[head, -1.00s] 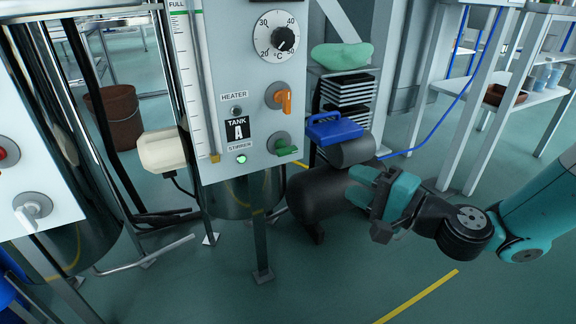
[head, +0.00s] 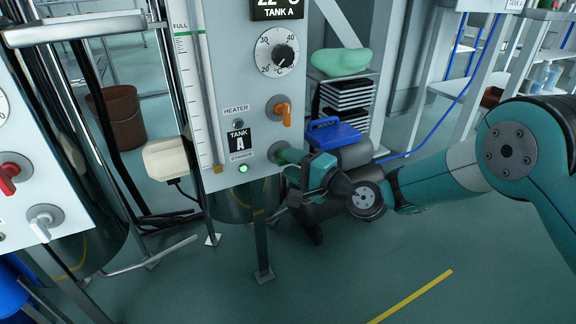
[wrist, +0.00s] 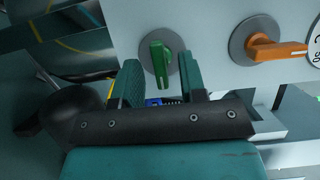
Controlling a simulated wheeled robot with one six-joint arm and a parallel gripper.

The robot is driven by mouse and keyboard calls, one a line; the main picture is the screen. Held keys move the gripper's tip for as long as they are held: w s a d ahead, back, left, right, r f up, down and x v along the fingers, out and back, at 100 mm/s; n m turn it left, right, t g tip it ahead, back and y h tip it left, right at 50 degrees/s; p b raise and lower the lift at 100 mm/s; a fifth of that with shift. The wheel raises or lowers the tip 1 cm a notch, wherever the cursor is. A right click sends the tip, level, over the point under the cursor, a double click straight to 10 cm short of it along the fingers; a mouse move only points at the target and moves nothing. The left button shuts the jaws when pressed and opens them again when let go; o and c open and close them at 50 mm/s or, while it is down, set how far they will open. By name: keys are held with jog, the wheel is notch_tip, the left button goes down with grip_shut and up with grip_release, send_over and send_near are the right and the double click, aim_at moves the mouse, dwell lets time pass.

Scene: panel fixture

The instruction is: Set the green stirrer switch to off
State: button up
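The green stirrer switch (head: 287,154) sits low on the Tank A panel, partly hidden by my gripper in the head view. In the wrist view the green switch (wrist: 160,62) shows as a lever on a round grey base, its handle pointing toward my gripper. My gripper (head: 302,168) is at the panel's lower right edge. In the wrist view my gripper (wrist: 159,68) is open, with one finger on each side of the green handle. Gaps show between handle and fingers. The green stirrer lamp (head: 243,169) is lit.
The orange heater switch (head: 283,111) is just above the green one, and also shows in the wrist view (wrist: 272,50). A temperature dial (head: 277,53) is higher up. A neighbouring panel at left has a red switch (head: 8,178) and a white switch (head: 44,222).

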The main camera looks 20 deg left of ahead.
jog(key=shift+x, duration=1)
jog(key=shift+c, duration=0.2)
grip_shut()
jog(key=shift+d, duration=0.2)
jog(key=shift+a, duration=0.15)
